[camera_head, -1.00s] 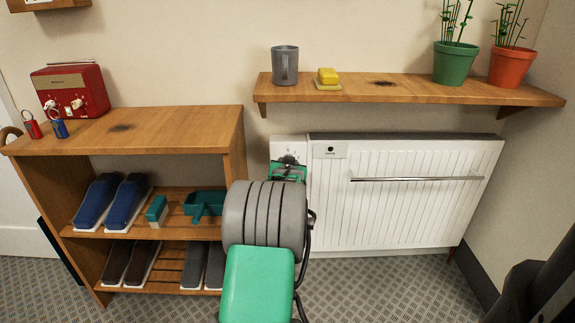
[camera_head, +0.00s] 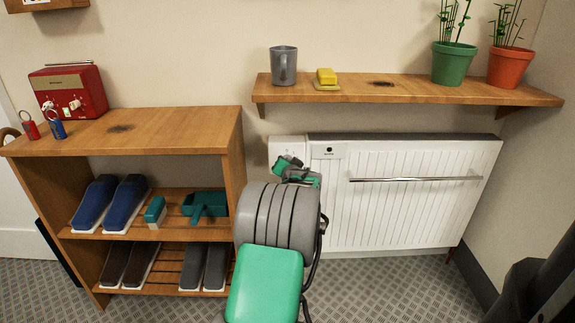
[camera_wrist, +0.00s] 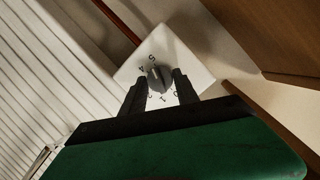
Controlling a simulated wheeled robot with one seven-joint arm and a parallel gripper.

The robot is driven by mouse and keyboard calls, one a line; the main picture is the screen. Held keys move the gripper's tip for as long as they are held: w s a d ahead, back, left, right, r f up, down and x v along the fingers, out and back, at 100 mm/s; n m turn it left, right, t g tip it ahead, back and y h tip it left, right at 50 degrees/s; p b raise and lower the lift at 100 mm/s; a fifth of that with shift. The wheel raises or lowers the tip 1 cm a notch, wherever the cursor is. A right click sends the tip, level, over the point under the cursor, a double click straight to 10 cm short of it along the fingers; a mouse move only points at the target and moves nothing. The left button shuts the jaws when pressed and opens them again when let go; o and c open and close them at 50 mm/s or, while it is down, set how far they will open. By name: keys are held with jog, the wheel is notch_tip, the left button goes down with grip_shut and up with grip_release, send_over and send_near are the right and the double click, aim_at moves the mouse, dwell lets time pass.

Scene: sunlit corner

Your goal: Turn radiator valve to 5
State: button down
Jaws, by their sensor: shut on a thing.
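The radiator valve is a dark grey knob (camera_wrist: 158,78) on a white plate (camera_wrist: 193,62), with small numbers printed around it. The plate also shows in the head view (camera_head: 288,144), at the radiator's upper left corner. My gripper (camera_wrist: 159,86) has its two dark fingers on either side of the knob and is shut on it. A pale mark on the knob seems to face the 4 and 5 side, but I cannot read the exact setting. In the head view my gripper (camera_head: 296,171) covers the knob.
The white ribbed radiator (camera_head: 410,220) has a metal rail (camera_head: 415,179) across its front. A wooden shoe rack (camera_head: 175,122) stands close on the left.

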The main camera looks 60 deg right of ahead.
jog(key=c, duration=0.9)
grip_release()
jog(key=p+v, duration=0.2)
jog(key=v, duration=0.5)
jog(key=shift+s+a, duration=0.15)
jog(key=shift+a, duration=0.2)
